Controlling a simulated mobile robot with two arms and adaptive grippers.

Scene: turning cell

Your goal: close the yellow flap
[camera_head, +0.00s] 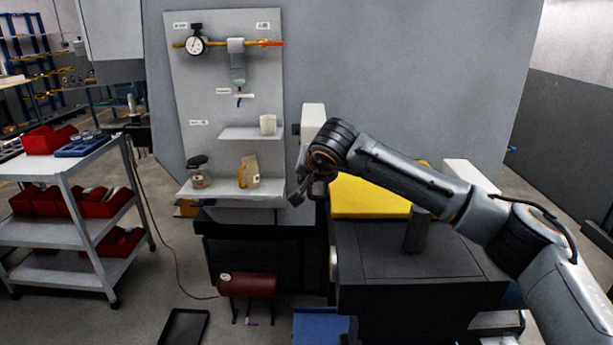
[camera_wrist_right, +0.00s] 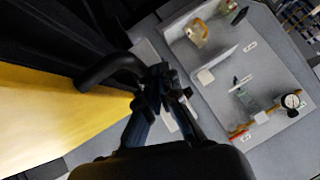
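The yellow flap (camera_head: 370,198) is a broad yellow panel at the back of a dark machine, partly hidden by my right arm. In the right wrist view the flap (camera_wrist_right: 60,112) fills the left side, with a curved black handle (camera_wrist_right: 108,68) near its edge. My right gripper (camera_head: 303,190) is beside the flap's left edge, pointing down and left. In the wrist view its fingers (camera_wrist_right: 163,84) lie at the handle's near end. The dark fingers and dark handle merge, so I cannot tell whether they grip it. My left gripper is out of view.
The dark machine top (camera_head: 410,250) carries a short upright post (camera_head: 418,230). A trolley (camera_head: 70,235) with red bins is farther left.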

